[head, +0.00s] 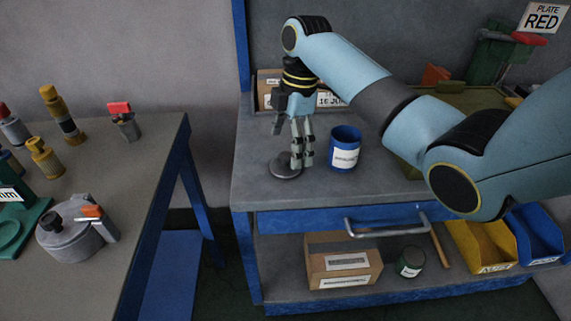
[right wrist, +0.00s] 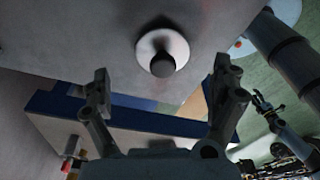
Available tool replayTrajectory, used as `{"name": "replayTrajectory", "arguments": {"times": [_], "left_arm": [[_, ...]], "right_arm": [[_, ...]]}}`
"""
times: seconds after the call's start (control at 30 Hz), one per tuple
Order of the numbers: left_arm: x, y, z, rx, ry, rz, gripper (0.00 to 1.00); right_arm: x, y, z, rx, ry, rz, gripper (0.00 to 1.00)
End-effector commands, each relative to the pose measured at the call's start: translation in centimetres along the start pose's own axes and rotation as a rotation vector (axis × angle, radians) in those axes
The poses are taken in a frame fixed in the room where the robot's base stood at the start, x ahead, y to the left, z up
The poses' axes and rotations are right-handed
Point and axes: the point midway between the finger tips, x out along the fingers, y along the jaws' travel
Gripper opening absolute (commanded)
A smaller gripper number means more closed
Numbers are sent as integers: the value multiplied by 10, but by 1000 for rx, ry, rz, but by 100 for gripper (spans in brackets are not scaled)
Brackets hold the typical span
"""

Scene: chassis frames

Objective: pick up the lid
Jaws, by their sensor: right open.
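The lid (head: 286,168) is a small round grey disc lying flat on the workbench, left of a blue cup. In the right wrist view the lid (right wrist: 178,43) is a pale disc with a dark round knob, near the upper middle. My right gripper (head: 301,160) points down beside the lid, on its right in the head view, and hides part of its right side. In the right wrist view the right gripper (right wrist: 161,74) has its fingers spread and nothing between them; the lid shows beyond the fingertips.
The blue cup (head: 345,148) stands close right of the right gripper. A cardboard box (head: 268,91) stands behind it. The bench (head: 254,185) is clear at its front left. Below are a shelf box (head: 342,262) and bins. A separate table (head: 142,150) holds several parts at left.

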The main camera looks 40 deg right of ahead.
Motion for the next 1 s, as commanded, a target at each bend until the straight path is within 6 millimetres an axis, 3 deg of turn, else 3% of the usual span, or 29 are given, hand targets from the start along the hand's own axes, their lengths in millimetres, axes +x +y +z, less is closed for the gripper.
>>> {"name": "replayTrajectory", "arguments": {"times": [0.23, 0.53, 1.0], "left_arm": [[-2, 1, 0, 0, 0, 1, 40], [-2, 1, 0, 0, -1, 1, 40], [-2, 1, 0, 0, -1, 1, 40]], "right_arm": [[37, -4, -3, 0, 1, -2, 94], [41, -3, -3, 0, 0, 0, 93], [41, -3, -3, 0, 0, 0, 32]]}}
